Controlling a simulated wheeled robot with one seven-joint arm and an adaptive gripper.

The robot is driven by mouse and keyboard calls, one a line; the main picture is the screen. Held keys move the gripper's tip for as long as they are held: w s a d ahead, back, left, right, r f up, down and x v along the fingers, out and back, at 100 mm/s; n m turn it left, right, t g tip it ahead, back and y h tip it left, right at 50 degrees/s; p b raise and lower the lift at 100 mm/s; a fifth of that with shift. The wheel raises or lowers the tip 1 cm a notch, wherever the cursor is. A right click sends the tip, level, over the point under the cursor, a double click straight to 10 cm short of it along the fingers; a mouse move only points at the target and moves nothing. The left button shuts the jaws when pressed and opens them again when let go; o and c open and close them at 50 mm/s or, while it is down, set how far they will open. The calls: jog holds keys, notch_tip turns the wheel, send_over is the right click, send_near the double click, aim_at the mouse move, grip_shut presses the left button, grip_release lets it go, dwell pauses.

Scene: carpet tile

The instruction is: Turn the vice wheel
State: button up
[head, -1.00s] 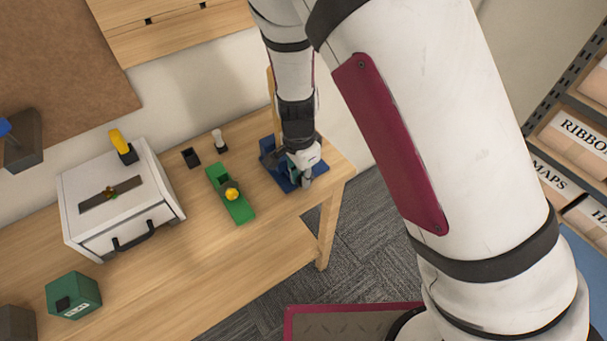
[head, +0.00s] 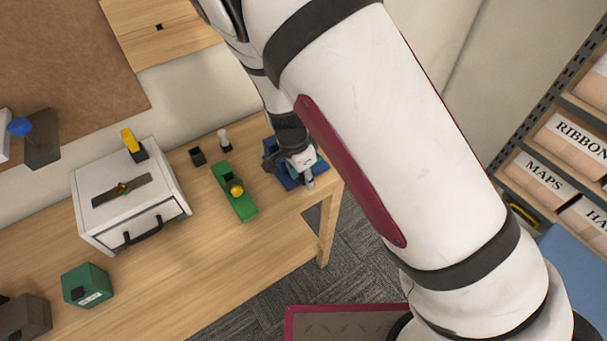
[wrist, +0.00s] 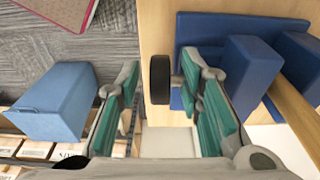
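The blue vice (head: 272,163) stands at the right end of the workbench, partly hidden by my arm in the head view. In the wrist view its blue body (wrist: 255,70) fills the right side, with a wooden piece between its blocks. The black vice wheel (wrist: 160,79) shows edge-on, in the gap between my fingertips. My gripper (wrist: 160,70) is open, with teal-padded fingers on either side of the wheel. The right fingertip is very near the wheel; I cannot tell whether it touches. In the head view my gripper (head: 309,177) is at the vice's right side.
A green block with a yellow knob (head: 238,190) lies left of the vice. A white drawer box (head: 130,200) and a green box (head: 87,285) stand farther left. Shelves with labelled bins (head: 545,180) are at the right. Carpet is open beside the bench.

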notch_tip(320, 180, up, 12)
jog(key=s+a, duration=0.1)
jog(key=shift+a, duration=0.3)
dwell(0.3)
jog(key=shift+f, duration=0.15)
dwell(0.6)
